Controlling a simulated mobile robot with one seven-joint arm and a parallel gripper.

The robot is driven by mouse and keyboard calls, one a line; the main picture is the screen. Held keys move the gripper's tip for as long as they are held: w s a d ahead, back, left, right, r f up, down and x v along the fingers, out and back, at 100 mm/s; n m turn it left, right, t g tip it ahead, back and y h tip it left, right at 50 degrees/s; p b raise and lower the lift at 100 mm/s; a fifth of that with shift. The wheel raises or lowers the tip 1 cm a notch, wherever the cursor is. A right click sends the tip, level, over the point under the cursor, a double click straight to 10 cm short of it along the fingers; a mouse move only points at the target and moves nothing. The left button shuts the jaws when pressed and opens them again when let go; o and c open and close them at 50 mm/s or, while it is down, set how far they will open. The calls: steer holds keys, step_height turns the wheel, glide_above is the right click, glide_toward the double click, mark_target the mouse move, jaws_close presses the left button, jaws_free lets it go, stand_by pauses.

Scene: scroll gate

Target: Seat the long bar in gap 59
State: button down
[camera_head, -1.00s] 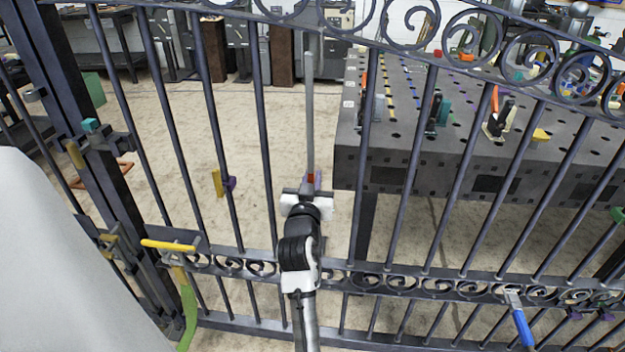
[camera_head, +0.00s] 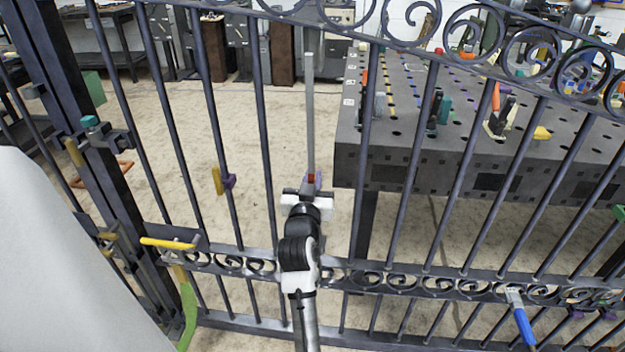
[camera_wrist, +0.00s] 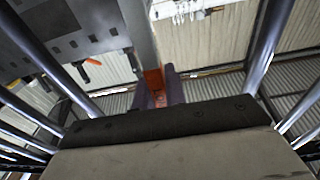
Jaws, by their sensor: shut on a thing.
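The long bar (camera_head: 309,105) is a light grey upright bar with a red part near its lower end. My gripper (camera_head: 312,180) is shut on it low down, with purple finger pads on either side. In the wrist view the bar (camera_wrist: 140,35) rises away from my gripper (camera_wrist: 157,88), with the red part between the pads. The dark gate (camera_head: 262,130) has upright bars with a wide space, where the long bar stands upright. The bar's top is close below the scrolled upper rail (camera_head: 340,32); I cannot tell whether they touch. No gap number is readable.
A grey perforated table (camera_head: 400,150) with clamps stands behind the gate at right. A lower scroll rail (camera_head: 400,282) crosses the gate. A yellow-handled clamp (camera_head: 168,244) is at left and a blue-handled one (camera_head: 522,325) at lower right.

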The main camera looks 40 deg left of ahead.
steer(key=shift+f+b, duration=0.45)
steer(key=shift+b, duration=0.05)
stand_by(0.4)
steer(key=shift+w+a+r+g+p, duration=0.15)
steer(key=shift+w+a+p, duration=0.2)
steer(key=shift+w+p, duration=0.25)
steer(key=shift+w+a+f+g+p, duration=0.15)
steer(key=shift+w+a+p, duration=0.25)
steer(key=shift+w, duration=0.25)
stand_by(1.2)
steer(key=shift+r, duration=0.1)
steer(key=c, duration=1.4)
jaws_free()
steer(key=shift+c, duration=0.2)
steer(key=shift+o, duration=0.4)
steer(key=shift+f, duration=0.35)
steer(key=b+v, duration=0.2)
steer(key=v, duration=1.2)
steer(key=shift+r, duration=0.3)
